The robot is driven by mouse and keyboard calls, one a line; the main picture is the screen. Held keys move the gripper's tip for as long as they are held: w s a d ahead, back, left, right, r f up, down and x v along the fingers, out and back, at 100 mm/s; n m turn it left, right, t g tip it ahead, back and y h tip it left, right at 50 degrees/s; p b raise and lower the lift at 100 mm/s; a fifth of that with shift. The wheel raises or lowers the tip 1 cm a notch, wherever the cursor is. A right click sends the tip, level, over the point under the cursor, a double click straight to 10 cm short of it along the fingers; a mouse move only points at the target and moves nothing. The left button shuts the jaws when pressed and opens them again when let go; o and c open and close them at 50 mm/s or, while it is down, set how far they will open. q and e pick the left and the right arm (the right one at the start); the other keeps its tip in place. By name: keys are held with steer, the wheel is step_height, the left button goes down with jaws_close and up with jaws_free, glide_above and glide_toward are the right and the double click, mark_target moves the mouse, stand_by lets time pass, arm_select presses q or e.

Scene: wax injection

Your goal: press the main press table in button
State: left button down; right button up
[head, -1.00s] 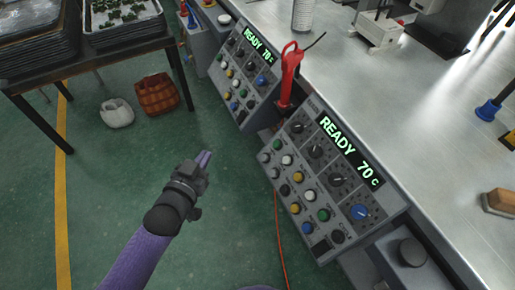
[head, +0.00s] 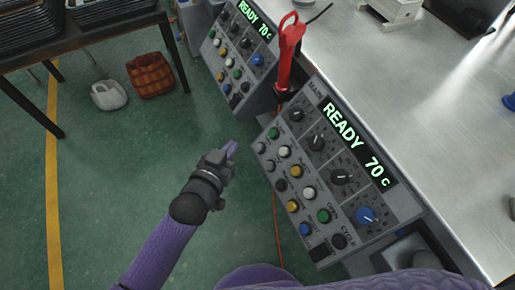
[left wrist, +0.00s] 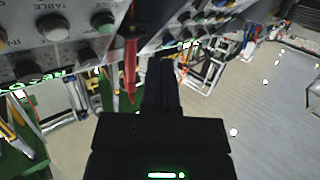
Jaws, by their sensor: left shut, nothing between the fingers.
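The main control panel (head: 345,190) slopes at the table's front edge, its display (head: 354,145) reading "READY 70 C". Its buttons include a green one (head: 273,133), white ones (head: 284,152), grey ones (head: 260,148), a yellow one (head: 292,206) and a blue one (head: 305,229). In the left wrist view, part of a panel shows a pale button (left wrist: 53,27) near the word "TABLE" and a green button (left wrist: 103,22). My left gripper (head: 231,149) is shut and empty, left of the main panel and apart from its buttons. My right gripper is out of view.
A second panel (head: 240,55) stands beyond, also reading "READY 70". A red tool (head: 287,55) stands between the panels. The metal table (head: 440,110) lies right. Baskets (head: 150,75) sit on the floor. Green floor left of the panel is free.

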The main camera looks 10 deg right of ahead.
mark_target(259, 148)
arm_select(q)
steer(key=d+f+b, duration=0.1)
steer(key=d, duration=0.1)
steer(key=w+d+f+b, duration=0.1)
steer(key=f+b, duration=0.1)
steer(key=shift+w+d+f, duration=0.15)
steer(key=shift+d+f, duration=0.05)
steer(key=shift+d, duration=0.2)
stand_by(0.4)
stand_by(1.0)
steer(key=shift+w+d+f, duration=0.1)
steer(key=shift+d+f, duration=0.15)
steer(key=shift+d, duration=0.05)
stand_by(0.3)
